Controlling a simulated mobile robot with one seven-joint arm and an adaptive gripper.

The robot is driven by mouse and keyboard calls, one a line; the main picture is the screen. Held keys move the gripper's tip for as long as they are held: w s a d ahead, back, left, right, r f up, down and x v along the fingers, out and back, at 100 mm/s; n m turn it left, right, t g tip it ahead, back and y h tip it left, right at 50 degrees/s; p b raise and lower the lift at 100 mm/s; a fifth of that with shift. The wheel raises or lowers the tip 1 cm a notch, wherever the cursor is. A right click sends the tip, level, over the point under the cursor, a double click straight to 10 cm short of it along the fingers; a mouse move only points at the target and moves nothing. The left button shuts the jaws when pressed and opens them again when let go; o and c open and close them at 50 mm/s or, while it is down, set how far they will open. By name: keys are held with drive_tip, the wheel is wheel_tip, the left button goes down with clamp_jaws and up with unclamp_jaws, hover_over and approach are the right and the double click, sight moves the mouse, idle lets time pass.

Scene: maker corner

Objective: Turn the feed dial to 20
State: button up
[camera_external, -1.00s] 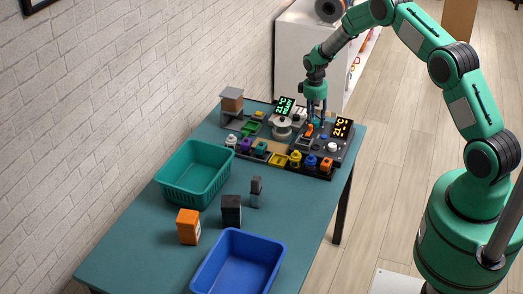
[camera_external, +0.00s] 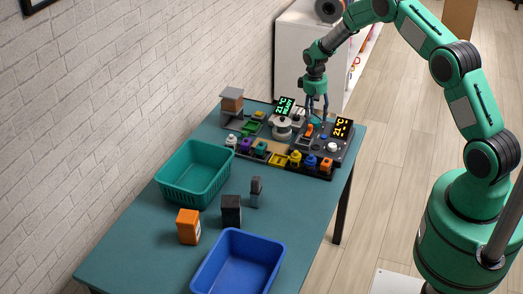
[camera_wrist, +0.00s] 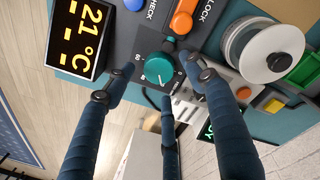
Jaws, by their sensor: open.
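A round teal dial (camera_wrist: 159,68) with a white pointer mark sits on a dark panel in the wrist view. Small numbers stand around it, one of which looks like 60; the label beside it is partly hidden by a finger. The white mark points toward the lower part of the picture. My gripper (camera_wrist: 161,78) is open, with its dark blue fingers spread around the dial and apart from it as far as I can tell. In the external view my gripper (camera_external: 316,112) points down over the back of the panel.
A yellow 21 °C display (camera_wrist: 80,36), an orange lever (camera_wrist: 184,17) and a white spool (camera_wrist: 270,55) are near the dial. On the table stand a teal basket (camera_external: 194,190), a blue bin (camera_external: 222,272), an orange box (camera_external: 188,227) and a dark box (camera_external: 231,211).

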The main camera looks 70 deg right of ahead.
sight(313, 121)
wheel_tip(313, 121, up, 10)
drive_tip(key=shift+w+a+f, duration=0.2)
drive_tip(key=shift+a, duration=0.1)
idle(0.4)
